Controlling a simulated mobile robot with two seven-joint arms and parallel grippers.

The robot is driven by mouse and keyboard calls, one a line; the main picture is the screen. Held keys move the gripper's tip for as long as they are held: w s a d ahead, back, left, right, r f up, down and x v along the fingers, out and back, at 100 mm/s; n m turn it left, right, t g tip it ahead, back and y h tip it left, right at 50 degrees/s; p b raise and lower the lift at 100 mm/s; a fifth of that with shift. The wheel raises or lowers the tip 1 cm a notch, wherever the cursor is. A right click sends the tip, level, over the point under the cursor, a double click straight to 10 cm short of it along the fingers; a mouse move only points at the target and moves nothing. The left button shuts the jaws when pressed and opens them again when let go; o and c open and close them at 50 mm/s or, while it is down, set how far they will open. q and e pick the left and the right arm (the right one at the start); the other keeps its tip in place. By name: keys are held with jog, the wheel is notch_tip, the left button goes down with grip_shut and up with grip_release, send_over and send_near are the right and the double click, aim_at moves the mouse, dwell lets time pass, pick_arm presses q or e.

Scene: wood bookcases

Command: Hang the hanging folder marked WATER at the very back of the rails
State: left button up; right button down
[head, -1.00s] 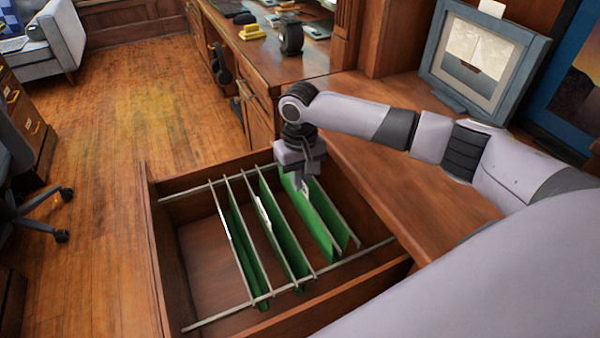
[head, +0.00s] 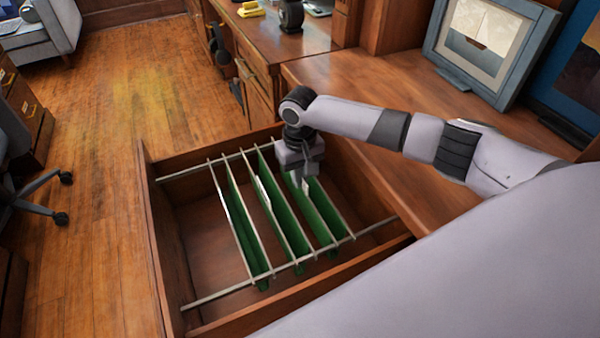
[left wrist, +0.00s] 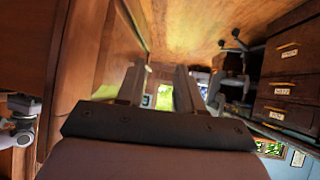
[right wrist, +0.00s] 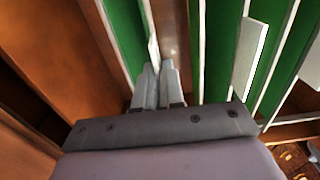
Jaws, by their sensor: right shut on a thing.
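My right gripper (head: 303,175) is shut on the top of the rightmost green hanging folder (head: 322,212) in the open drawer. In the right wrist view my right gripper (right wrist: 158,75) closes over that folder's white top edge. A white tab shows beside the fingers in the head view; I cannot read WATER on it. The folder's bars lie at or just above the near rail (head: 200,298) and far rail (head: 180,174). Two other green folders, a middle one (head: 285,225) and a left one (head: 240,225), hang to its left. My left gripper (left wrist: 158,92) is open and empty, away from the folders.
The wooden drawer (head: 165,250) stands open beside the desk (head: 375,185). Bare rail shows left of the folders and right of the held one. A picture frame (head: 485,45) stands on the desk. An office chair (head: 35,190) stands at the left.

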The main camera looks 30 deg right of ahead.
dwell(0.3)
jog(key=c, duration=1.2)
grip_release()
jog(key=shift+o, duration=0.2)
jog(key=shift+r, duration=0.1)
notch_tip(320, 180, up, 7)
jog(key=shift+p, duration=0.85)
